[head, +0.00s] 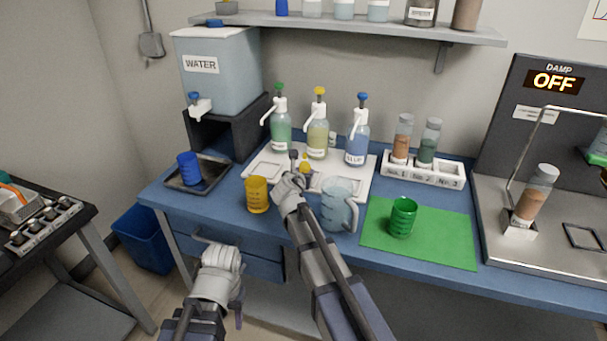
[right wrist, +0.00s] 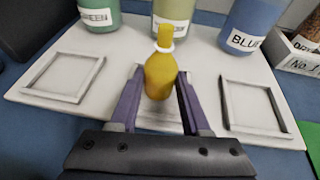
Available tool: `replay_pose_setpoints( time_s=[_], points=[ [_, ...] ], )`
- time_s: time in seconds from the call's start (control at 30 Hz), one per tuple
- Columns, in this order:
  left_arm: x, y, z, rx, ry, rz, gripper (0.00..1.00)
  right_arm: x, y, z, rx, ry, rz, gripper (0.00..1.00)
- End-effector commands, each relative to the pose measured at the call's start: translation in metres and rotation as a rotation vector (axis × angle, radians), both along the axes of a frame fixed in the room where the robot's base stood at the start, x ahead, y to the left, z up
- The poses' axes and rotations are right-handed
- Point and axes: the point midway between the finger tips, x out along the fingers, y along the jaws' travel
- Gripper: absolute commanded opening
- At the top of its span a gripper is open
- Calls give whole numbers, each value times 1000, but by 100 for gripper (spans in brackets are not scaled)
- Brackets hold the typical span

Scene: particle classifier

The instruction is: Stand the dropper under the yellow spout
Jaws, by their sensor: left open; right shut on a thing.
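My right gripper (head: 294,180) is shut on the yellow dropper (right wrist: 160,76), which has a narrow top and a white collar and looks upright. In the right wrist view the gripper (right wrist: 158,98) has one purple finger on each side of it. Only a small yellow bit of the dropper (head: 305,161) shows in the head view. It is over the middle square frame of the white board (head: 262,168), in front of the bottle with the yellow spout (head: 319,91). Whether it touches the board, I cannot tell. My left gripper (head: 222,262) is open and empty, in front of the table.
Green-topped (head: 279,88) and blue-topped (head: 362,98) pump bottles flank the yellow one. A yellow cup (head: 257,195) and a clear jug (head: 338,205) stand close to my right arm. A green cup (head: 403,218) is on a green mat (head: 450,245). Two vials stand in a white rack (head: 437,180).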

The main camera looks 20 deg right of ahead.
Motion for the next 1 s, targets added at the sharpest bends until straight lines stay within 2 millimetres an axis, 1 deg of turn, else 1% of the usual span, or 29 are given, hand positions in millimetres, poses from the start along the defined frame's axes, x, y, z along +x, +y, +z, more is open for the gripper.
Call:
replay_pose_setpoints(
  time_s=[0.03, 0.07, 0.3, 0.53, 0.63, 0.77, 1.0],
  points=[
    [0, 0, -4, 0, 0, 0, 50, 0, 0, -4, 0, 0, 0, 0],
    [0, 0, -2, 0, 0, 0, 50, 0, 0, -2, 0, 0, 0, 50],
    [0, 0, -1, 0, 0, 0, 50, 0, 0, -1, 0, 0, 0, 77],
    [0, 0, -1, 0, 0, 0, 50, 0, 0, -1, 0, 0, 0, 77],
    [0, 0, 4, 0, 0, 0, 50, 0, 0, 4, 0, 0, 0, 77],
    [0, 0, 13, 0, 0, 0, 50, -19, 9, 13, -1, 1, 3, 77],
    [0, 0, 33, 0, 0, 0, 50, -61, 31, 33, 0, 0, 3, 77]
  ],
)
